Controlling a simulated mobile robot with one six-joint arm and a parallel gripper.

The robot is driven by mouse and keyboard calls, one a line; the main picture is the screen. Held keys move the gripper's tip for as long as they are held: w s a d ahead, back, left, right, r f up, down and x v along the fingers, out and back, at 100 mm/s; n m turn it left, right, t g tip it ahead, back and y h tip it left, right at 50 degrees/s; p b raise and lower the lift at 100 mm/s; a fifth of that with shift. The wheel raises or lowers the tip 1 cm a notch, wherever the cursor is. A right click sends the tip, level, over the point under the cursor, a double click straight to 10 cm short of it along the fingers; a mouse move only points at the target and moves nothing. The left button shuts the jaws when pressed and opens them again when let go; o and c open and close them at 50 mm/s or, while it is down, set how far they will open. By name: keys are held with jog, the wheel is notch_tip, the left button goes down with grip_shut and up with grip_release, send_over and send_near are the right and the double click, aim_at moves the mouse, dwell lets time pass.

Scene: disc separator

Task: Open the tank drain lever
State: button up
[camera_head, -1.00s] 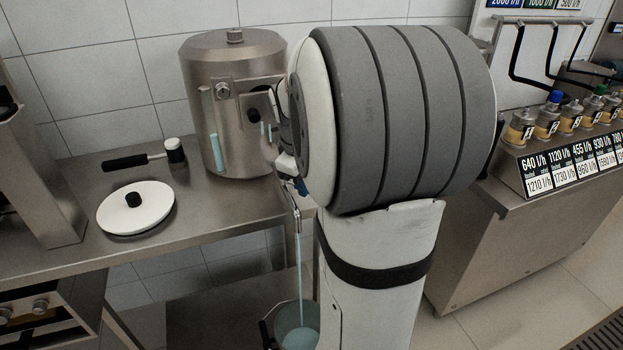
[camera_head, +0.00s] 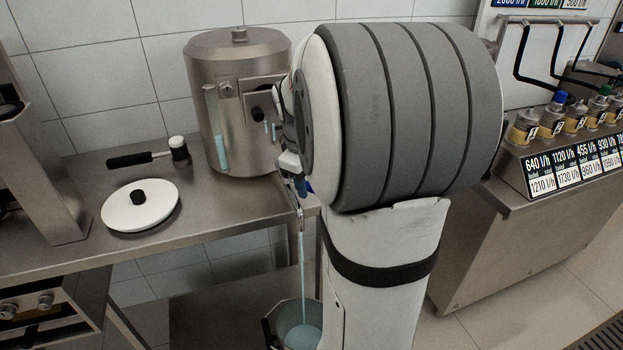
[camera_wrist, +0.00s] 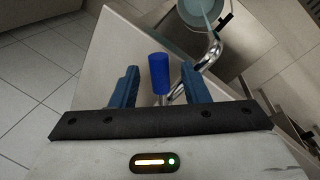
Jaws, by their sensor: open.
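The steel tank (camera_head: 240,75) stands on the counter in the head view, with a sight tube of pale blue liquid on its side. Pale blue liquid runs in a thin stream (camera_head: 302,262) from its outlet pipe (camera_head: 299,214) into a bucket (camera_head: 268,333) below. In the wrist view, the blue drain lever handle (camera_wrist: 159,73) lies between the two blue fingers of my gripper (camera_wrist: 160,70), with visible gaps on both sides. The gripper is open and holds nothing. In the head view my arm hides the lever and most of the gripper.
A white lid (camera_head: 160,213) with a black knob and a black-handled mallet (camera_head: 130,159) lie on the counter (camera_head: 215,215) left of the tank. A steel cabinet with flow-rate labels (camera_head: 570,170) and several small bottles stands at the right. Bare tiled floor shows lower right.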

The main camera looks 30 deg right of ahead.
notch_tip(320, 180, up, 8)
jog(key=a+p, duration=0.1)
jog(key=p, duration=0.4)
jog(key=shift+s+a+f, duration=0.15)
jog(key=shift+s+f, duration=0.1)
jog(key=shift+s, duration=0.1)
jog(key=shift+c, duration=0.4)
